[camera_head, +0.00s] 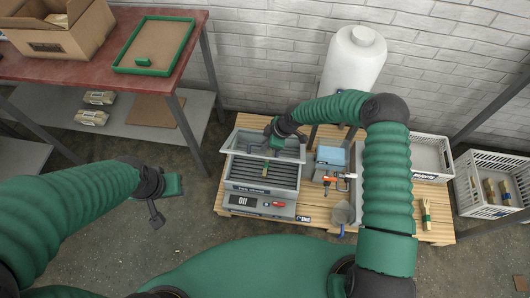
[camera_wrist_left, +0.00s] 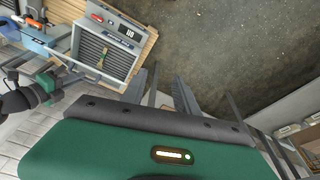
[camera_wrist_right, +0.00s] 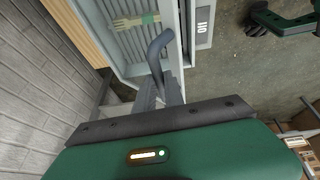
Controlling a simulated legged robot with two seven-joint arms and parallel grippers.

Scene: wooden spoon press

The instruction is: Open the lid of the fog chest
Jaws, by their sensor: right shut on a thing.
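The fog chest (camera_head: 262,190) is a grey box on a wooden pallet, with a display and a red switch on its front panel. Its lid (camera_head: 240,144) is a grey frame standing raised and tilted at the back, so the dark slatted inside shows. My right gripper (camera_head: 274,140) is at the lid. In the right wrist view, my right gripper (camera_wrist_right: 168,92) is shut at a dark bent handle (camera_wrist_right: 157,52); the exact contact is partly hidden. My left gripper (camera_head: 163,196) is open and empty, left of the chest and apart from it.
A small wooden bundle (camera_head: 265,168) lies on the slats. A blue-topped box (camera_head: 331,156), a white tank (camera_head: 352,62) and white crates (camera_head: 487,185) stand to the right. A red table (camera_head: 92,72) is at the left. The floor near my left gripper is clear.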

